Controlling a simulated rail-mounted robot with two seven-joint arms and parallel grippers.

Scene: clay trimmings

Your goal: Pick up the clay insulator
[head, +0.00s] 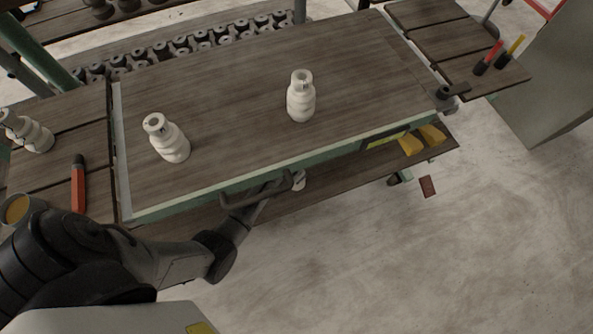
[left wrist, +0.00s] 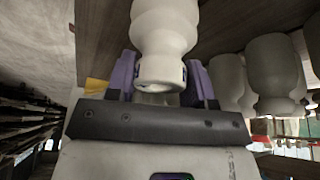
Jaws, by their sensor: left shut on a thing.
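In the left wrist view my left gripper (left wrist: 160,78) is shut on an off-white, ribbed clay insulator (left wrist: 163,35), with one purple-sided finger on each side of it. In the head view my left arm reaches in from the lower left to the workbench's front edge; its gripper is mostly hidden there behind a dark handle and the bench. Two similar pale insulators stand upright on the bench top, one at the centre (head: 300,98) and one at the left (head: 168,140). My right gripper is in neither view.
The wooden bench top (head: 230,90) is otherwise mostly clear. A dark handle (head: 262,190) juts from its front edge. More insulators (left wrist: 270,75) show close to the right of the held one in the wrist view. A red-handled tool (head: 79,188) lies on the left side table.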

